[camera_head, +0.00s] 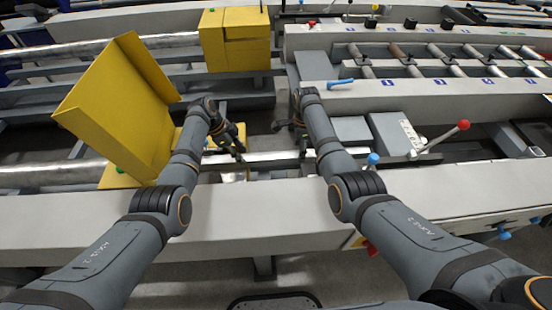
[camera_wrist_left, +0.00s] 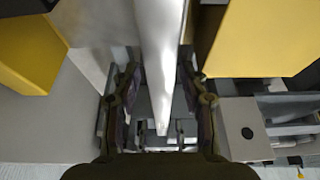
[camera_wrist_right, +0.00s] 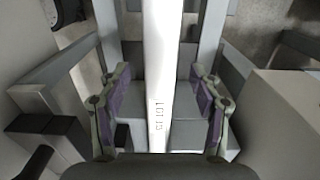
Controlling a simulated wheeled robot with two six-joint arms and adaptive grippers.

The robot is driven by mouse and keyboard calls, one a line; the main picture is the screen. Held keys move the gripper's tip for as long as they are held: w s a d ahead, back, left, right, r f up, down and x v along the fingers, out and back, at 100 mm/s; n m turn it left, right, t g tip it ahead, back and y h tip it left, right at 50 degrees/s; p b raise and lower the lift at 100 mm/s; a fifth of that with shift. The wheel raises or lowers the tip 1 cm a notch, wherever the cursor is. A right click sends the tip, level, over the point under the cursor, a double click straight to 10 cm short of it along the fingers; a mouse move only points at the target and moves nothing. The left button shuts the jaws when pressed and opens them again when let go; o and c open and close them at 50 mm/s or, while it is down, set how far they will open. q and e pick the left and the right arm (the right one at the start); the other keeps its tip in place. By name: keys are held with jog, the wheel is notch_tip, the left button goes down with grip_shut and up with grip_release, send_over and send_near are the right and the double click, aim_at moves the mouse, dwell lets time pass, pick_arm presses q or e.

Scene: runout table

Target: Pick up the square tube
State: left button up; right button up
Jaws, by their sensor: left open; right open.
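The square tube (camera_head: 262,156) is a pale, straight bar lying left to right between the machine beams in the head view. My left gripper (camera_head: 238,152) is over its left part, open. In the left wrist view the tube (camera_wrist_left: 160,60) runs between the spread fingers (camera_wrist_left: 158,92), and an end of it shows there. My right gripper (camera_head: 290,126) is open, partly hidden by its arm in the head view. In the right wrist view the tube (camera_wrist_right: 170,60), with dark "LOT 15" lettering, passes between the open fingers (camera_wrist_right: 161,75). Gaps show beside the tube in both wrist views.
A large yellow guard (camera_head: 125,110) stands tilted close left of my left arm. A yellow box (camera_head: 235,40) stands behind. A red-knobbed lever (camera_head: 445,137) and a blue knob (camera_head: 374,159) are right of my right gripper. A grey beam (camera_head: 265,220) crosses in front.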

aim_at(245, 157)
pick_arm(q)
jog(key=shift+x, duration=2)
pick_arm(e)
jog(key=shift+f, duration=1.95)
pick_arm(q)
grip_shut()
pick_arm(e)
jog(key=c, duration=0.9)
grip_shut()
pick_arm(q)
jog(key=shift+r, duration=0.1)
pick_arm(e)
jog(key=shift+w, duration=0.1)
